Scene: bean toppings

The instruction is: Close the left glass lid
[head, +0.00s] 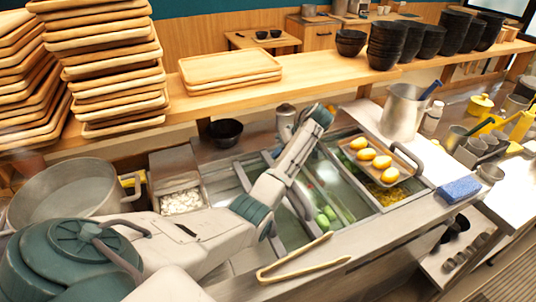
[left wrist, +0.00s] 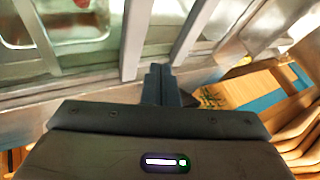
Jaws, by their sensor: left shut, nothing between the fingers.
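The left glass lid (head: 226,182) is a clear pane in a metal frame on the left part of the counter well. My left arm reaches over the well in the head view and covers part of the lids and frames. The left gripper (left wrist: 160,72) shows in the left wrist view, shut and empty. Its fingertips appear between two metal frame bars (left wrist: 134,40), close to the counter's metal edge; I cannot tell whether they touch a bar. Green vegetables (head: 325,218) show in the middle of the well. My right gripper is in neither view.
A tray of yellow items (head: 405,163) sits over the right bin. Wooden tongs (head: 300,262) lie on the front edge, with a blue sponge (head: 460,190) to the right. A white-filled bin (head: 181,202) and large pot (head: 62,190) stand left. A wooden shelf (head: 225,95) runs behind.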

